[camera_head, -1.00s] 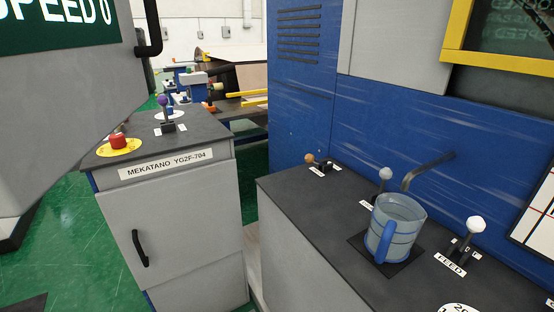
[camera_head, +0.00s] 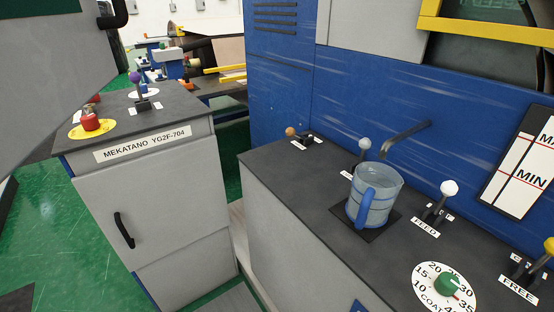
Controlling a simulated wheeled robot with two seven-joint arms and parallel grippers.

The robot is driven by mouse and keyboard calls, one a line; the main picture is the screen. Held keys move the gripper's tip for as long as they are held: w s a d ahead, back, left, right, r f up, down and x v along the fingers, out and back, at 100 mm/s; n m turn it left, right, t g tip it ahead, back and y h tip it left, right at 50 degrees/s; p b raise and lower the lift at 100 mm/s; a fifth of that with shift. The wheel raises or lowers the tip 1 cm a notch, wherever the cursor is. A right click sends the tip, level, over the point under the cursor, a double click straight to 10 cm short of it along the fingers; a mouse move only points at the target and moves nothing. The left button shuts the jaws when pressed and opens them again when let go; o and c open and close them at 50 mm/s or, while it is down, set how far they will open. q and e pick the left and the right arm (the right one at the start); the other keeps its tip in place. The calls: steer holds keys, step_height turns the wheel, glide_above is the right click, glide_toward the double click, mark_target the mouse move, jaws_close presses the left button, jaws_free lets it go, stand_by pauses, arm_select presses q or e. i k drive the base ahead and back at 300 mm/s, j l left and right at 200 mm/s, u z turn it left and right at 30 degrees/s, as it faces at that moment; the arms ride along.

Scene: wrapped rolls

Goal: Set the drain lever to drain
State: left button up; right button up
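Several levers stand on the dark counter top (camera_head: 272,158); no readable label says drain, so I cannot tell which is the drain lever. An orange-knobbed lever (camera_head: 291,132) at the far left end leans left, its small labels too small to read. A grey-knobbed lever (camera_head: 365,144) stands behind the cup, its label partly hidden. A white-knobbed lever (camera_head: 449,188) stands by a label reading FEED. A yellow-knobbed lever (camera_head: 549,246) at the right edge has a FREE label in front. Neither of my grippers is in view.
A jug with a blue handle (camera_head: 375,195) stands on a dark pad under a bent spout (camera_head: 405,138). A green dial (camera_head: 447,285) is at the front. A grey cabinet (camera_head: 150,200) with a red button (camera_head: 90,122) and purple-knobbed lever (camera_head: 135,77) stands left across a narrow gap.

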mark_target(365, 144)
steer(key=k+j, duration=0.1)
steer(key=j, duration=0.85)
steer(key=k+j+u, duration=0.1)
steer(key=j, duration=0.35)
